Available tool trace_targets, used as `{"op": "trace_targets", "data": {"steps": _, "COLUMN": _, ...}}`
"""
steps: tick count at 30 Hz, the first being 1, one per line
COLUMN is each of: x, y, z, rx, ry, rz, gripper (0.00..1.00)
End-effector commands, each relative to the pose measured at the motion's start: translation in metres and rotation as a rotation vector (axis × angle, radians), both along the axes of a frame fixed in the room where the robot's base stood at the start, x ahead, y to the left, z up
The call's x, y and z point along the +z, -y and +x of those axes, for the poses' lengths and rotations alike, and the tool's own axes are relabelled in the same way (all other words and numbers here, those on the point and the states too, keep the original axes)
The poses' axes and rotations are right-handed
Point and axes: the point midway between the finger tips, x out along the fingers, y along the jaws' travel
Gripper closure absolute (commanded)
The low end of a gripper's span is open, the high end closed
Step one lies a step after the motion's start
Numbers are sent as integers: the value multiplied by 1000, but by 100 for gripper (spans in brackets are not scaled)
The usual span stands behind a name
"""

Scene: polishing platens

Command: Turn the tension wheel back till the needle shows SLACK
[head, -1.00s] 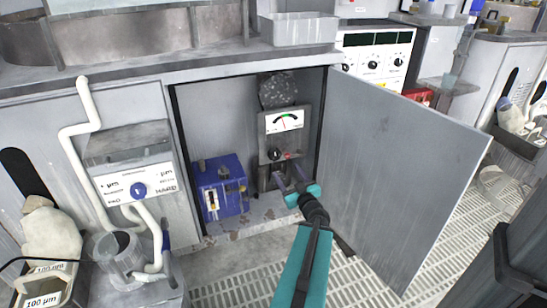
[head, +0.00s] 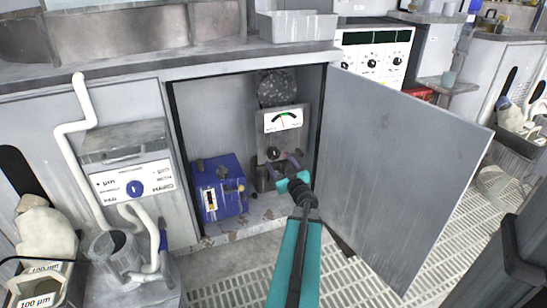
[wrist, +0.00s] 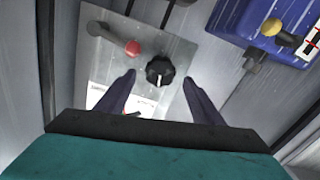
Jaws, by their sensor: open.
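A grey instrument with a white-faced meter (head: 283,120) stands inside the open cabinet. Its needle is near the middle of the scale; the lettering is too small to read. Below the meter is a round black knob (head: 272,153), likely the tension wheel. The knob also shows in the wrist view (wrist: 160,70) with a white pointer mark. My gripper (head: 279,163) is open in front of the instrument. In the wrist view its fingers (wrist: 159,78) stand on either side of the knob, with gaps on both sides; I cannot tell the depth between them.
A red knob (wrist: 132,47) sits beside the black one, with a dark lever (wrist: 98,28) nearby. A blue box (head: 218,190) with small knobs stands left of the instrument. The open cabinet door (head: 400,170) bounds the right side. The cabinet's left wall is also close.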

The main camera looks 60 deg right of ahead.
Motion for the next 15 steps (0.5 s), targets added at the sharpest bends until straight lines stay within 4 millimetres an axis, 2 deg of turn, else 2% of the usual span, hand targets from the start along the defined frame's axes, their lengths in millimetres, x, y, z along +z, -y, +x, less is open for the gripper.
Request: {"op": "trace_targets", "data": {"steps": 15, "x": -1, "y": 33, "z": 46, "rx": 2, "ry": 0, "rz": -1, "gripper": 39}}
